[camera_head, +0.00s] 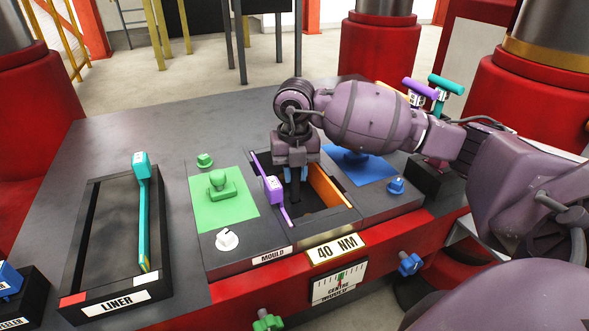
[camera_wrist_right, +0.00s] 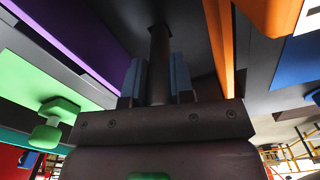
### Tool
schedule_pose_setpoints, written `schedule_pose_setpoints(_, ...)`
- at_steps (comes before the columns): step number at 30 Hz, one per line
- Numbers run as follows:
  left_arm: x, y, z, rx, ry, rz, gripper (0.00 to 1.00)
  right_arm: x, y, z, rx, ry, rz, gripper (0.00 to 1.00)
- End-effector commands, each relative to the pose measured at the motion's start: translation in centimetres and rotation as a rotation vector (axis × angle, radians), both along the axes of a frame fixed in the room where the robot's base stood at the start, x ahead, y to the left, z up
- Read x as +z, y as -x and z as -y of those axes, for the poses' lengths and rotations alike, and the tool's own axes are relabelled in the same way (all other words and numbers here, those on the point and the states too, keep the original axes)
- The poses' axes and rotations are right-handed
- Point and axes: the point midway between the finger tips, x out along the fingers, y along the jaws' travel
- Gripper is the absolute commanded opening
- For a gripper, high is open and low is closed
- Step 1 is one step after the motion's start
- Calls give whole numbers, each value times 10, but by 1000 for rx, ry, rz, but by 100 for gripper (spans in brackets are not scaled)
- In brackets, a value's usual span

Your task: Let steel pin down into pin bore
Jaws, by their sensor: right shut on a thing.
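My right gripper (camera_head: 295,177) points down into the open mould (camera_head: 318,222) in the middle of the table. Its blue-padded fingers, also in the right wrist view (camera_wrist_right: 159,82), are shut on the steel pin (camera_wrist_right: 159,50), a dark slim cylinder. The pin stands roughly upright between the pads. Its far end meets a small dark patch at the mould floor, where the pin bore seems to lie. The bore's rim is not clear, and I cannot tell how deep the pin sits. My left gripper is not in view.
A purple-handled plate (camera_head: 273,190) and an orange plate (camera_head: 328,186) flank the gripper. A green pad with a knob (camera_head: 220,187) lies left, a blue pad (camera_head: 362,168) right. The liner tray (camera_head: 78,240) holds a teal-handled bar (camera_head: 143,210). Red columns stand behind.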

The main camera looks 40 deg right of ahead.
Motion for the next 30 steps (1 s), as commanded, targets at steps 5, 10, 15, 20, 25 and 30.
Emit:
schedule_pose_setpoints(5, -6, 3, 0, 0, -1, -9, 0, -9, 0, 0, 0, 0, -1, 0)
schedule_pose_setpoints(10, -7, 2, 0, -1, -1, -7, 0, -15, 0, 0, 0, 1, -2, 0)
schedule_pose_setpoints(15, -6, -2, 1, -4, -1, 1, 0, -22, 0, 0, 0, 0, -1, 0)
schedule_pose_setpoints(20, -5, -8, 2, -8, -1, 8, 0, -27, 0, 0, 0, 1, 0, 0)
schedule_pose_setpoints(25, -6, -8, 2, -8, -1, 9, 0, -29, 0, 0, 0, 1, 0, 0)
schedule_pose_setpoints(30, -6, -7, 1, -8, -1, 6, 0, -29, 0, 0, 0, 1, 0, 0)
